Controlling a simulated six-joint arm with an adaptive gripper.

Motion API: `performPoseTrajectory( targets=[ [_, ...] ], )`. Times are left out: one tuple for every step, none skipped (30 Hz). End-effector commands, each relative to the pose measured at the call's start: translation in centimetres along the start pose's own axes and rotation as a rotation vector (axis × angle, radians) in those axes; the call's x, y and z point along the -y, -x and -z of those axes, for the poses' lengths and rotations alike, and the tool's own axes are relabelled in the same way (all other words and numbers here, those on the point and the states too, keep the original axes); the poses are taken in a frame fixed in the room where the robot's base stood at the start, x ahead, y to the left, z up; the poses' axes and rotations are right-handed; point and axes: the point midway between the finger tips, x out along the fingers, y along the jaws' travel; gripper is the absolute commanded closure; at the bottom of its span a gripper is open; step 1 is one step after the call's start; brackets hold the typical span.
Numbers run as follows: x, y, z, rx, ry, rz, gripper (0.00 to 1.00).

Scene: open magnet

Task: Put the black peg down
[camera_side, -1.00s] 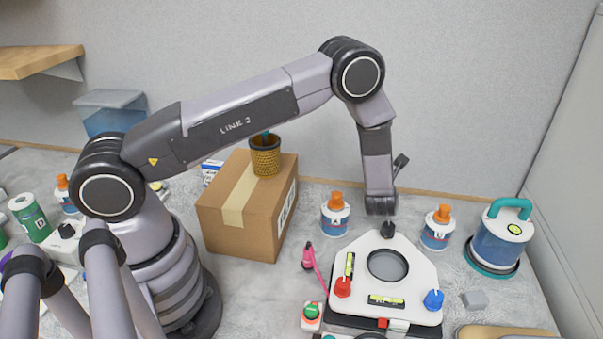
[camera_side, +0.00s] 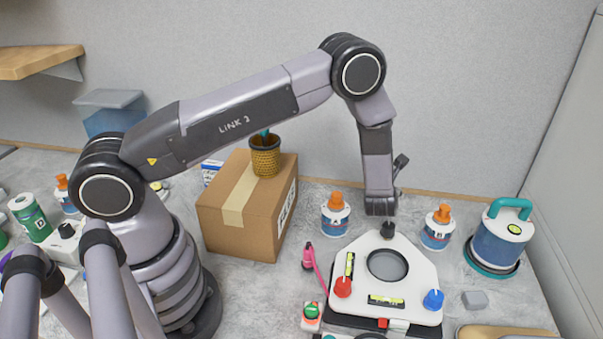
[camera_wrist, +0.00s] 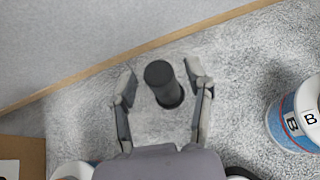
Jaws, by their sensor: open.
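In the wrist view the black peg (camera_wrist: 160,78) stands between the two spread fingers of my gripper (camera_wrist: 163,80), with a gap visible on each side. It looks roughly upright, seen from above, with a dark rim at its foot. My gripper is open.
A bottle (camera_side: 335,215) stands left of my gripper and bottle B (camera_side: 437,228) right of it. The plate carries a red knob (camera_side: 343,287) and a blue knob (camera_side: 433,300). A cardboard box (camera_side: 247,207) is at left; the wall is close behind.

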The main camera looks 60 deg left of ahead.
Motion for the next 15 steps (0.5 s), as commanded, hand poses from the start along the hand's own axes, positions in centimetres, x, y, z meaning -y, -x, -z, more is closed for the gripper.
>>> performPoseTrajectory(
  targets=[
    [0.1,0.9,0.0,0.001,-0.002,0.003,0.49],
    [0.1,1.5,0.0,0.001,-0.002,0.003,0.49],
    [0.1,2.4,0.0,0.0,-0.002,0.003,0.49],
    [0.1,3.1,0.0,0.0,-0.002,0.004,0.49],
    [0.2,3.8,0.0,0.0,-0.003,0.005,0.49],
    [0.1,4.7,0.0,0.0,-0.002,0.004,0.49],
    [0.1,5.4,-0.1,0.001,-0.001,0.004,0.49],
    [0.1,6.1,0.0,0.001,-0.002,0.004,0.49],
    [0.2,7.0,0.0,0.0,-0.002,0.005,0.49],
    [0.1,7.5,0.0,0.0,-0.002,0.004,0.49],
    [0.1,8.1,0.0,0.0,-0.002,0.004,0.49],
    [0.1,8.8,0.0,0.001,-0.001,0.004,0.49],
    [0.1,9.2,-0.1,0.001,0.0,0.003,0.49],
    [0.1,9.6,0.0,0.001,0.0,0.003,0.49],
    [0.1,10.1,0.0,0.001,-0.001,0.003,0.49]
  ],
)
